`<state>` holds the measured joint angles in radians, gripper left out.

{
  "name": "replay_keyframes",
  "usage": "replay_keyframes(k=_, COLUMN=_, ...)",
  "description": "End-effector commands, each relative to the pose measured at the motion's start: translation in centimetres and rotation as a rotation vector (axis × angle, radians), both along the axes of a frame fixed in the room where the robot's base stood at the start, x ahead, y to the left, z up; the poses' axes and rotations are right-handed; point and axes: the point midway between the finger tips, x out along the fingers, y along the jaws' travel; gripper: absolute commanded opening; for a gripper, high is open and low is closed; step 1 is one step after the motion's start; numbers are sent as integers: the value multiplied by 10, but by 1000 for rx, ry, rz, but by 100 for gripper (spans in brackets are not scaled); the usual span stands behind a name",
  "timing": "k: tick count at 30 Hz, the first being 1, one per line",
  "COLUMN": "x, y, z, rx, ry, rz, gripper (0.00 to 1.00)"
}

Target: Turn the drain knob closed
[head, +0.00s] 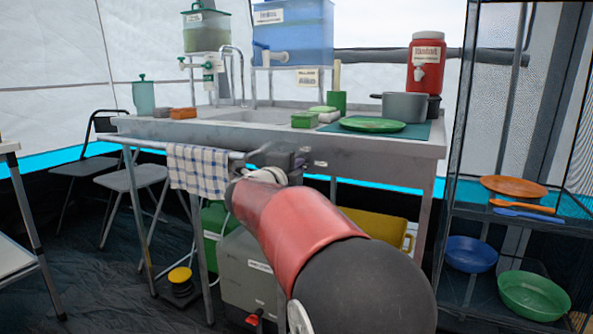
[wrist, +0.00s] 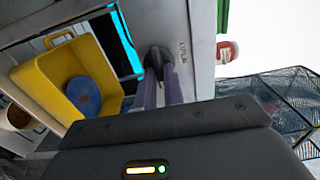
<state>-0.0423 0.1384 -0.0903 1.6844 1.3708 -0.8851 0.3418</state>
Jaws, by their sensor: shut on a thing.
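The drain knob (wrist: 157,55) is a small dark knob on the grey metal front of the sink table (head: 395,148), beside a small printed label (wrist: 183,47). My gripper (wrist: 163,72) has its two pale purple-grey fingers closed around the knob. In the head view my gripper (head: 293,160) is at the table's front, just right of the checked towel, and its body and my red arm hide the knob there. The knob's turned angle cannot be told. The sink basin (head: 250,116) is above, behind the front panel.
A checked towel (head: 198,170) hangs on the front rail to the left. A yellow tub (head: 378,232) stands under the table, and the wrist view shows a blue round thing (wrist: 84,95) in it. A dark shelf rack (head: 500,215) with plates and bowls stands at the right.

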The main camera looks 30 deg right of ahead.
Motion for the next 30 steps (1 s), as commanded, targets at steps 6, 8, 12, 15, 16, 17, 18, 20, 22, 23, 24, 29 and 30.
replay_keyframes(k=6, x=0, y=0, z=-2, rx=5, ry=0, rz=-1, gripper=0)
replay_keyframes(k=8, x=0, y=0, z=-2, rx=5, ry=0, rz=-1, gripper=0)
replay_keyframes(k=12, x=0, y=0, z=-2, rx=5, ry=0, rz=-1, gripper=21)
replay_keyframes(k=15, x=0, y=0, z=-1, rx=4, ry=0, rz=0, gripper=32)
replay_keyframes(k=16, x=0, y=0, z=-1, rx=3, ry=0, rz=0, gripper=32)
replay_keyframes(k=17, x=0, y=0, z=-1, rx=3, ry=0, rz=0, gripper=32)
replay_keyframes(k=18, x=0, y=0, z=-1, rx=3, ry=0, rz=0, gripper=32)
replay_keyframes(k=20, x=0, y=0, z=-1, rx=3, ry=0, rz=0, gripper=32)
replay_keyframes(k=22, x=0, y=0, z=-1, rx=3, ry=0, rz=0, gripper=32)
replay_keyframes(k=23, x=0, y=1, z=-1, rx=3, ry=0, rz=0, gripper=32)
replay_keyframes(k=24, x=-1, y=2, z=0, rx=2, ry=-1, rz=1, gripper=32)
replay_keyframes(k=29, x=-13, y=18, z=0, rx=3, ry=-2, rz=3, gripper=32)
replay_keyframes(k=30, x=-17, y=24, z=0, rx=2, ry=-1, rz=5, gripper=32)
